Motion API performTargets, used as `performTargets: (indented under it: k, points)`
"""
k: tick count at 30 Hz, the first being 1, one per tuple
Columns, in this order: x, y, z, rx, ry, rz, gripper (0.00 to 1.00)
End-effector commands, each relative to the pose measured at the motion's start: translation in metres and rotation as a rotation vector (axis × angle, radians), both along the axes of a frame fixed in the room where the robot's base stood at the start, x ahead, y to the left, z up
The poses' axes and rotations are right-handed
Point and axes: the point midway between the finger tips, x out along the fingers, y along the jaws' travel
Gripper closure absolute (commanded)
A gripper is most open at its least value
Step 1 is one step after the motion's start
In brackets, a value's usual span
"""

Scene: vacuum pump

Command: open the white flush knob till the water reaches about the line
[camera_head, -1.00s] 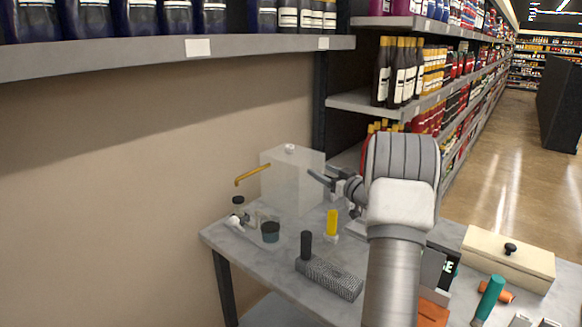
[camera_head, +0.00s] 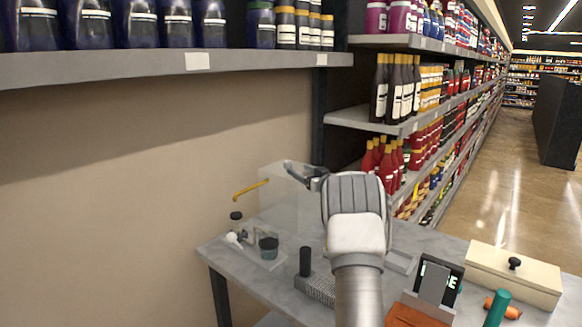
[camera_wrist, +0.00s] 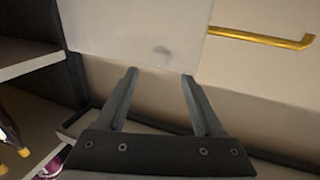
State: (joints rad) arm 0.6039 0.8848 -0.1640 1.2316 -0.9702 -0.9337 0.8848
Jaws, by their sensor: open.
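A translucent box-shaped tank (camera_head: 285,205) stands at the back of the grey table, with a yellow pipe (camera_head: 252,190) at its left. The pipe also shows in the wrist view (camera_wrist: 262,38). My gripper (camera_head: 292,170) is at the tank's upper right in the head view, overlapping its top. In the wrist view my gripper (camera_wrist: 160,75) is open with nothing between the fingers. The white knob on the tank's top is not visible now. A small white round part (camera_head: 233,239) sits by fittings left of the tank. I cannot make out the water level or a line.
A cup with dark liquid (camera_head: 268,247) stands at the table's left. A textured block with a black handle (camera_head: 306,262), a cream box (camera_head: 513,275) and a green-handled tool (camera_head: 497,308) lie nearer. Shelves with bottles (camera_head: 395,90) rise behind the table.

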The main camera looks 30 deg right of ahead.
Motion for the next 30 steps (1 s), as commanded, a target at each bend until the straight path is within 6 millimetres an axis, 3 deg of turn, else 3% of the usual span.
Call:
performTargets:
  k: [6,15,30]
  points:
    - [0.031,0.001,-0.001,-0.002,0.0,0.002,0.31]
    - [0.058,0.001,0.0,-0.002,0.0,0.001,0.31]
    - [0.066,0.002,0.0,0.0,0.0,0.0,0.31]
